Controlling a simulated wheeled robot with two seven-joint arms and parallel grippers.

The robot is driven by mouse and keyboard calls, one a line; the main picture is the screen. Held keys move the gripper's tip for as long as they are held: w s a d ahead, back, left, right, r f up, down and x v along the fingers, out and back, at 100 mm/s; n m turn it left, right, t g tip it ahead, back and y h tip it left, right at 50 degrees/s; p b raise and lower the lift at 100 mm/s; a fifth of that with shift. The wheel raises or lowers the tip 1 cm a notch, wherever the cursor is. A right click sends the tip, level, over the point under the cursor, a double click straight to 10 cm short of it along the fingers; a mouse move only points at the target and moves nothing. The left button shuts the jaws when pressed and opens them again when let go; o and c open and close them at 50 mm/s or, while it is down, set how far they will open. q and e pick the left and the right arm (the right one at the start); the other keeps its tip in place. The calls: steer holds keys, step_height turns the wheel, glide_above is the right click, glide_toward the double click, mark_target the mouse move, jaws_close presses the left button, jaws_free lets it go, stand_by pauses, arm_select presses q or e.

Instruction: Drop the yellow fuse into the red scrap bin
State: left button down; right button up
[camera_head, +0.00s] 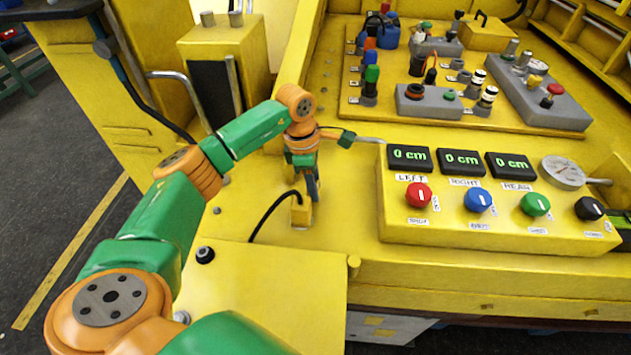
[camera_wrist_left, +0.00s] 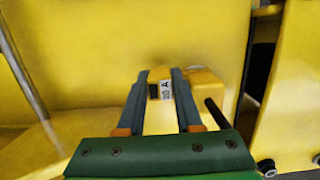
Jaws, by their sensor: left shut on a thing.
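My left gripper (camera_head: 312,190) points down over the yellow deck at the left of the control panel. In the left wrist view its two fingers (camera_wrist_left: 161,100) are closed on the yellow fuse (camera_wrist_left: 160,88), which carries a small black-and-white label. A small yellow block (camera_head: 300,214) with a black cable stands directly below the fingers. I cannot tell whether the fuse still touches this block. No red scrap bin can be made out. My right gripper is out of view.
The control panel (camera_head: 500,226) with displays and coloured knobs stands right of the gripper. A board (camera_head: 450,115) with plugs and switches lies behind it. A yellow box (camera_head: 225,65) stands behind my left arm. Dark floor (camera_head: 45,180) is open at the left.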

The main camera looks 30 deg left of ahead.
arm_select(q)
steer(key=shift+w+a+f, duration=0.1)
steer(key=shift+a+f, duration=0.05)
steer(key=shift+f, duration=0.5)
steer(key=shift+w+a+f, duration=0.25)
steer(key=shift+f, duration=0.05)
steer(key=c, duration=1)
jaws_free()
steer(key=shift+s+d, duration=0.15)
steer(key=shift+o, duration=0.8)
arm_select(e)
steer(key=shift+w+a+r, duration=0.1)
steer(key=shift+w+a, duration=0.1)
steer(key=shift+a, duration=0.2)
arm_select(q)
steer(key=shift+r, duration=0.1)
